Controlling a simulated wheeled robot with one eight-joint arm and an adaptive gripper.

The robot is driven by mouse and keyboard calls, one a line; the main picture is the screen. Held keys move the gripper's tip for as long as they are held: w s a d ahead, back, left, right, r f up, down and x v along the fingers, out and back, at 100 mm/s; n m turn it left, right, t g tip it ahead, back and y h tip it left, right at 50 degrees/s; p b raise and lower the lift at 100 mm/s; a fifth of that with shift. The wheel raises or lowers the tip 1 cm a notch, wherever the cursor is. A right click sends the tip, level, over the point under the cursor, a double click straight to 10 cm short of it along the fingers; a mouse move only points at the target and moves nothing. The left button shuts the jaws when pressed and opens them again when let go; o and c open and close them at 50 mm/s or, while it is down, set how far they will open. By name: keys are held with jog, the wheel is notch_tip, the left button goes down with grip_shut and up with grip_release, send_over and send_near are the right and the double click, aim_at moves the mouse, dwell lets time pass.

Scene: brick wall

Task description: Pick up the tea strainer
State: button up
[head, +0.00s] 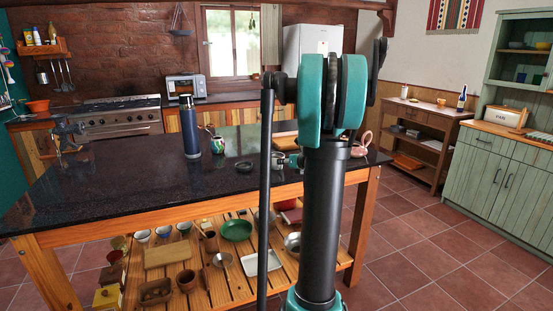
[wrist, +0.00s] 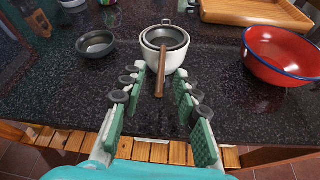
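The tea strainer (wrist: 165,38) shows in the wrist view, with a dark round bowl and a wooden handle. Its bowl rests in the mouth of a white cup (wrist: 164,60) on the dark countertop. The handle points towards me and slopes down. My gripper (wrist: 160,78) is open, with a green-padded finger on each side of the handle. In the picture, the handle lies between the fingers with a gap on both sides; I cannot tell whether it is at their depth.
A small grey bowl (wrist: 96,44) stands left of the cup, and a red bowl (wrist: 279,57) stands to the right. A wooden tray (wrist: 262,12) lies behind. The dark-topped table (head: 120,195) also holds a tall flask (head: 190,128). Its left part is mostly clear.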

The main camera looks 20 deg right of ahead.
jog(key=shift+w+f, duration=0.15)
jog(key=shift+w, duration=0.25)
grip_shut()
